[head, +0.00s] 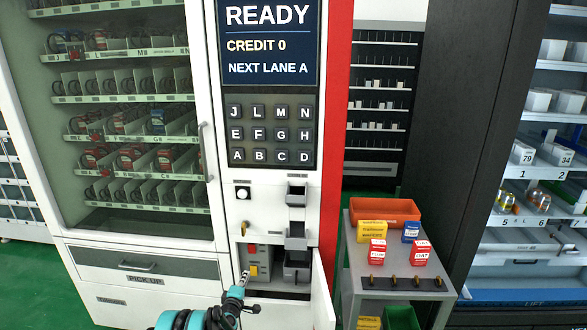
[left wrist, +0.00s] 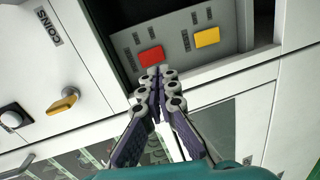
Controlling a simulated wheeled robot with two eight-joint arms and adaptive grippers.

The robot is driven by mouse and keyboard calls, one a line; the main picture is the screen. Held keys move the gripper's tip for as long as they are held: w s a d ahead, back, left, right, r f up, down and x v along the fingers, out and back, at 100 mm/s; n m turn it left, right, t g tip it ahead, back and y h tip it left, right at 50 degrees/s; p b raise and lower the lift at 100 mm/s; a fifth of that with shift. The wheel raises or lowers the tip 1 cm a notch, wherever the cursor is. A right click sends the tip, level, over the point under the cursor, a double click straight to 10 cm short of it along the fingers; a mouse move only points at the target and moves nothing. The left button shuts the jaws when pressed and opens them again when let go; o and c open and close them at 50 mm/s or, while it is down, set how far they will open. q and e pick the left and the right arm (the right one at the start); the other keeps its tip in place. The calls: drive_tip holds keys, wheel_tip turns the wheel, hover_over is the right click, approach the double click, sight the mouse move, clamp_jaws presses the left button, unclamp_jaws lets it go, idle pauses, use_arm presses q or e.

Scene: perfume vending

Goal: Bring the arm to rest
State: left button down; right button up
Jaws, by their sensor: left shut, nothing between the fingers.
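My left gripper (head: 244,275) comes in from the bottom of the head view, in front of the open service compartment (head: 290,285) low on the vending machine. In the left wrist view its fingers (left wrist: 157,75) are together with nothing between them. The fingertips appear just below a red button (left wrist: 150,56) and left of a yellow button (left wrist: 207,37) on the grey panel. I cannot tell whether they touch the panel. The display (head: 268,40) reads READY, CREDIT 0, NEXT LANE A. My right gripper is not in view.
The compartment's white door (head: 322,290) stands open to the right. A small grey table (head: 398,284) with boxes and an orange tray (head: 384,210) stands beyond it. Left are the glass front and the PICK UP drawer (head: 140,262). A yellow knob (left wrist: 64,101) sits near the COINS label.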

use_arm(q)
drive_tip(key=s+d+r+m+g+h, duration=0.1)
drive_tip(key=s+d+r+m, duration=0.15)
drive_tip(key=r, duration=0.45)
drive_tip(key=s+d+r+m+g, duration=0.1)
drive_tip(key=s+d+r+m, duration=0.15)
drive_tip(key=r, duration=0.45)
drive_tip(key=s+d+r+m+g, duration=0.1)
drive_tip(key=s+r+m+g, duration=0.25)
drive_tip(key=s+r, duration=0.7)
drive_tip(key=s+a+f+m+g+y, duration=0.1)
drive_tip(key=s+m, duration=0.3)
drive_tip(key=s, duration=1.2)
drive_tip(key=s+a+f+m+g+y, duration=0.1)
drive_tip(key=s+f+m+g, duration=0.1)
drive_tip(key=s, duration=1.5)
drive_tip(key=shift+a+f+m+g, duration=0.15)
drive_tip(key=shift+f+m+g, duration=0.2)
drive_tip(key=shift+f+m, duration=0.55)
drive_tip(key=shift+s, duration=0.1)
